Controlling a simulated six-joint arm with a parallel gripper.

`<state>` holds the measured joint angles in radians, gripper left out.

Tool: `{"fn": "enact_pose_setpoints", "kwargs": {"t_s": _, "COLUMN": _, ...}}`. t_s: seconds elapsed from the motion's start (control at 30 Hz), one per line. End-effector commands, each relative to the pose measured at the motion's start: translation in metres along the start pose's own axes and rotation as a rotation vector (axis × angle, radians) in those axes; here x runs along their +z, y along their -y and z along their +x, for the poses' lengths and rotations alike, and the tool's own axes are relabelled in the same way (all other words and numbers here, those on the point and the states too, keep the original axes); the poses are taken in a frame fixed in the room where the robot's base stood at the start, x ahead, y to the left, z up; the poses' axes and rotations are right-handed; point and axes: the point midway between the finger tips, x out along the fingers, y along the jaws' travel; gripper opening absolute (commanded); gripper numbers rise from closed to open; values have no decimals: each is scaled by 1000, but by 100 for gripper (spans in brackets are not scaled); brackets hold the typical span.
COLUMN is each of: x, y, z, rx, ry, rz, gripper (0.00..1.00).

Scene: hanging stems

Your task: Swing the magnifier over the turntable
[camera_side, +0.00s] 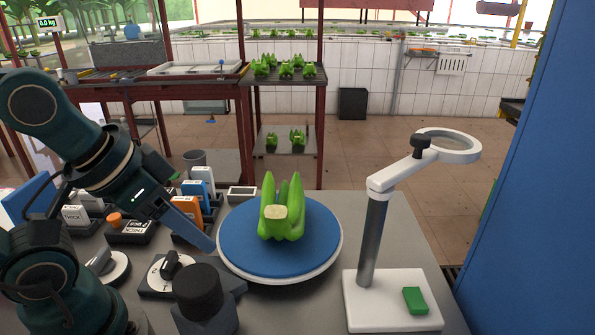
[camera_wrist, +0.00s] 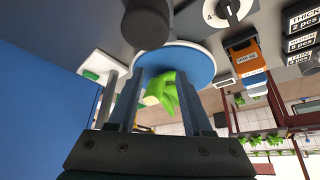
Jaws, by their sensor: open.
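The magnifier (camera_side: 424,160) stands on the right in the side view, with a grey post, a white arm, a dark knob and a ring lens. Its ring points to the back right, away from the turntable. The turntable (camera_side: 238,248) is a blue disc with a white rim, also seen in the wrist view (camera_wrist: 200,62). A green banana bunch (camera_side: 285,210) sits upright on it. My gripper (camera_side: 207,240) is open and empty at the turntable's left edge, apart from the magnifier. In the wrist view its fingers (camera_wrist: 166,82) frame the bunch, whose lower part is hidden.
The magnifier's white base (camera_side: 372,304) carries a green block (camera_side: 415,300). A black cylinder (camera_side: 198,292) and a dial box (camera_side: 168,275) stand in front of my gripper. Labelled boxes (camera_side: 186,208) crowd the left. A blue wall (camera_side: 535,200) closes the right side.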

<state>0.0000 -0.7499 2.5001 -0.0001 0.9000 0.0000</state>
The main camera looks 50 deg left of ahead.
Motion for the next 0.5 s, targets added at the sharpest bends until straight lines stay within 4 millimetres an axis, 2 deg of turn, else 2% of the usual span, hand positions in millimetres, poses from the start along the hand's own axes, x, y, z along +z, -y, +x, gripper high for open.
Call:
{"fn": "enact_pose_setpoints", "kwargs": {"t_s": 0.03, "x": 0, "y": 0, "z": 0, "rx": 0, "ry": 0, "rz": 0, "gripper": 50}}
{"fn": "enact_pose_setpoints", "kwargs": {"t_s": 0.07, "x": 0, "y": 0, "z": 0, "rx": 0, "ry": 0, "rz": 0, "gripper": 62}}
{"fn": "enact_pose_setpoints", "kwargs": {"t_s": 0.1, "x": 0, "y": 0, "z": -1, "rx": 0, "ry": -1, "rz": 0, "gripper": 66}}
{"fn": "enact_pose_setpoints", "kwargs": {"t_s": 0.27, "x": -11, "y": 0, "z": -17, "rx": 0, "ry": -8, "rz": 0, "gripper": 66}}
{"fn": "enact_pose_setpoints", "kwargs": {"t_s": 0.5, "x": -37, "y": 0, "z": -67, "rx": 0, "ry": -5, "rz": 0, "gripper": 66}}
